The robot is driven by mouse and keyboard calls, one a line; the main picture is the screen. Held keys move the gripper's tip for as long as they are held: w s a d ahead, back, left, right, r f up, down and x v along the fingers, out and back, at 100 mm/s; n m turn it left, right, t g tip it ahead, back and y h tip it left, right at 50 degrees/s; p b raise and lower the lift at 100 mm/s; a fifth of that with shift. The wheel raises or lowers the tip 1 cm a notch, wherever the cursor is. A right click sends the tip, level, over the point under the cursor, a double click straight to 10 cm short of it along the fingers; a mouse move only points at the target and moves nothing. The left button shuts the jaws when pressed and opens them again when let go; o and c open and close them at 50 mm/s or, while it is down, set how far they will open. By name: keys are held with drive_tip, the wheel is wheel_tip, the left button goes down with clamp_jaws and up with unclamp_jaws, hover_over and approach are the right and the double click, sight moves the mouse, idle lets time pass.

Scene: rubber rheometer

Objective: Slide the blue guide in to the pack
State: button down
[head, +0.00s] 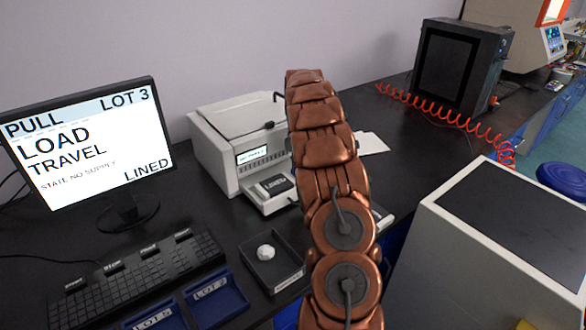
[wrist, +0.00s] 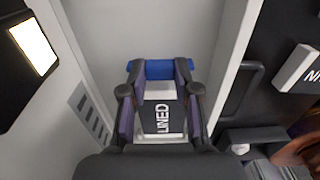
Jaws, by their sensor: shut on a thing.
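The blue guide (wrist: 158,69) is a short blue bar lying across the white tray in the wrist view. My gripper (wrist: 159,70) has its two fingertips at the two ends of the guide and is shut on it. The pack (wrist: 162,119), with a black label reading LINED, lies between my fingers, on the near side of the guide. A pale band shows between guide and label; I cannot tell whether guide and pack touch. In the head view my arm hides the gripper and the guide.
White tray walls (wrist: 229,70) rise close on both sides of my gripper. In the head view the white printer-like machine (head: 225,148) stands beside a monitor (head: 88,140). A black dish (head: 258,281) with a white lump and blue trays (head: 217,300) lie in front.

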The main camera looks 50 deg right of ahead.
drive_tip(key=shift+a, duration=0.35)
drive_tip(key=c, duration=0.8)
unclamp_jaws()
drive_tip(key=shift+c, duration=0.2)
wheel_tip(320, 180, up, 12)
drive_tip(key=shift+c, duration=0.4)
